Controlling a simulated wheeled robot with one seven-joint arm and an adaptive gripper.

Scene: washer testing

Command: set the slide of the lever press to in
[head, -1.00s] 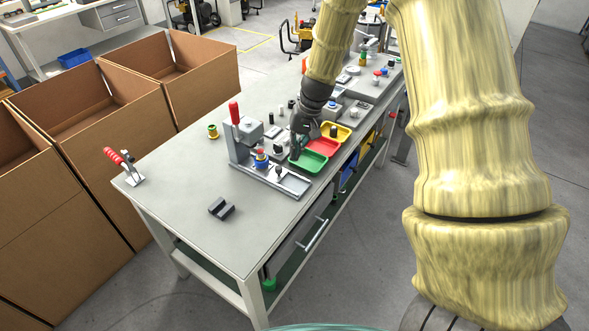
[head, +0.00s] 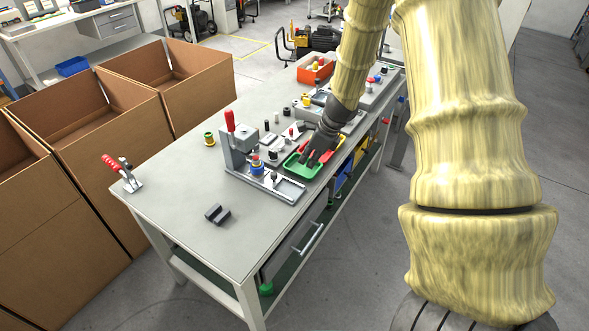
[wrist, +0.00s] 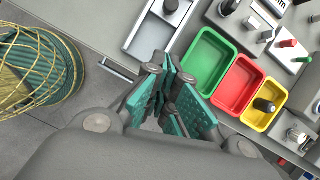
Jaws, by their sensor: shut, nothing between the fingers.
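The lever press (head: 238,145) is a grey block with a red-handled lever (head: 230,121), standing on a flat base near the bench's middle. Its slide carries a small black knob (head: 273,175) and sits on a pale rail (head: 291,191) running toward the front edge. In the wrist view the rail end (wrist: 147,38) and the black knob (wrist: 171,6) show at the top; the press body is out of that view. My gripper (head: 307,160) is shut and empty, above the green tray just right of the rail. Its teal finger pads (wrist: 170,98) show in the wrist view.
Green (wrist: 207,61), red (wrist: 238,85) and yellow (wrist: 265,108) trays line the front edge beside the rail. A blue-and-yellow part (head: 257,165) stands on the press base. A dark block (head: 217,214) and a red toggle clamp (head: 122,172) are left. Bare bench lies in front of the press.

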